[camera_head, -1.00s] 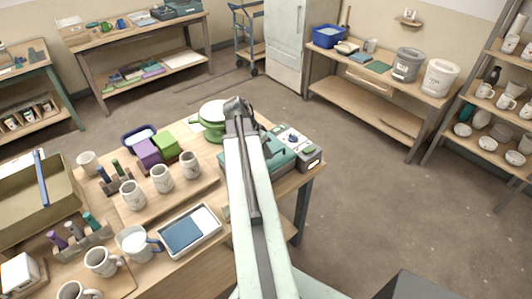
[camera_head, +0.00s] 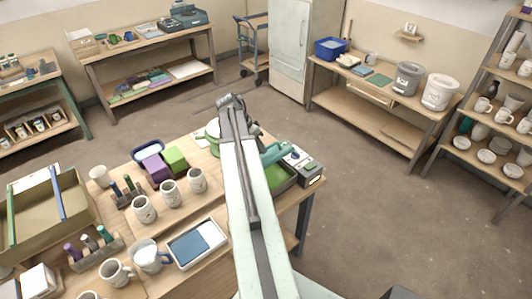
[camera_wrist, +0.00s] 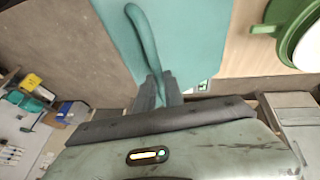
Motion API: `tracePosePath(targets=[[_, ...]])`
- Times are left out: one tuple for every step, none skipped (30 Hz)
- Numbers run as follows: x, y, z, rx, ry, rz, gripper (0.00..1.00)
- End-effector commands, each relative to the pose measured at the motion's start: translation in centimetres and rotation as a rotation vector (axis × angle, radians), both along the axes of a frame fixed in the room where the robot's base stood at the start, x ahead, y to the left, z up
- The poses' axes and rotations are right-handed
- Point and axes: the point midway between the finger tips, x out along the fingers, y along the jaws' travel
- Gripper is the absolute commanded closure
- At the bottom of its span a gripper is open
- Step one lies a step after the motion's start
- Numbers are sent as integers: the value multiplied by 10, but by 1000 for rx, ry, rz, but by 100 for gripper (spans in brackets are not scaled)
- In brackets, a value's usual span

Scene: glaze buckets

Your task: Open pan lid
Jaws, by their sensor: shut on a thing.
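In the wrist view the lid (camera_wrist: 195,50) fills the upper middle, with a curved teal handle (camera_wrist: 143,35). My gripper (camera_wrist: 160,92) is shut on this handle. In the head view its fingertips are hidden by my arm.
A green pot with a pale lid (camera_head: 213,132) stands just left of the pan, and shows in the wrist view (camera_wrist: 292,25). Mugs (camera_head: 170,193), a blue tray (camera_head: 197,244) and a tan box (camera_head: 35,215) crowd the table's left. The floor to the right is clear.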

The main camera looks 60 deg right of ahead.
Motion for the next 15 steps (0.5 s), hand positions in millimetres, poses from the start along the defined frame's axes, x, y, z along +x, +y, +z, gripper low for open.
tracePosePath(targets=[[18,-5,7,0,-19,9,100],[23,-7,10,0,-19,9,100],[29,-9,13,0,-19,9,100],[34,-10,15,0,-19,9,100],[38,-12,16,0,-19,9,100],[45,-14,19,0,-19,10,100],[50,-15,20,0,-18,10,100],[54,-17,22,0,-19,9,100],[61,-19,24,0,-19,9,100],[65,-21,25,1,-18,8,100],[70,-23,25,1,-18,7,100],[77,-25,27,1,-18,7,100],[82,-26,27,1,-18,7,100],[87,-28,28,1,-17,7,100],[94,-30,28,1,-17,7,100]])
